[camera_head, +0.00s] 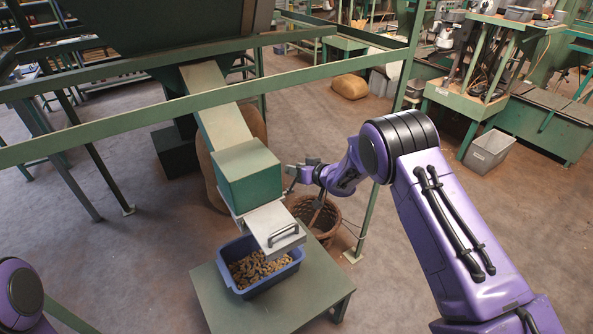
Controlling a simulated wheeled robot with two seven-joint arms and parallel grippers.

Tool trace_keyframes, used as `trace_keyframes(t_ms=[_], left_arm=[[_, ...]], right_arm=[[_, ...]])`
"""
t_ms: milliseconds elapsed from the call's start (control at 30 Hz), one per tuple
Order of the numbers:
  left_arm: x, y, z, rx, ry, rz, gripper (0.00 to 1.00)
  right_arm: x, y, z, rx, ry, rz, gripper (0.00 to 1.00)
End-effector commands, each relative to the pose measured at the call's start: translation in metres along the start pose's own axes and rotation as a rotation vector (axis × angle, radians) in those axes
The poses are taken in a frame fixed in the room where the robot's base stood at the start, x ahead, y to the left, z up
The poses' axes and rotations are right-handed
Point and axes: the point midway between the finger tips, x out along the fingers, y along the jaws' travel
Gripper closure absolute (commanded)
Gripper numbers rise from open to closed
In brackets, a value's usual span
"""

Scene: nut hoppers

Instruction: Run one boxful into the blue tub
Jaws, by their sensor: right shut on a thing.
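The blue tub (290,277) stands on a small green table and holds a layer of brown nuts. Above its back edge is the green box (248,176), at the foot of a sloping chute (219,112). A pale metal slide plate (262,218) with a grey handle (283,236) sticks out from under the box, over part of the tub. My right gripper (292,175) is at the right side of the box, shut on a small grip, mostly hidden by the fingers. The inside of the box is hidden. My left gripper is out of view.
A green frame rail (140,125) crosses in front of the chute, with a post (383,185) right of the box. A wicker basket (325,222) stands behind the table, and a sack (211,170) behind the box. The small table (300,295) has free room at its right.

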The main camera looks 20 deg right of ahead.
Motion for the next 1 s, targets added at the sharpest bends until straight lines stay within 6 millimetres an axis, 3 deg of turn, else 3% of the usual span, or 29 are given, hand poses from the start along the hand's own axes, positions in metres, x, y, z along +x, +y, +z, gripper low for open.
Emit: trace_keyframes(t_ms=[1000], left_arm=[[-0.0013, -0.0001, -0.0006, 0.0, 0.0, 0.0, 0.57]], right_arm=[[-0.0004, 0.0023, 0.0049, 0.005, -0.025, 0.007, 1.0]])
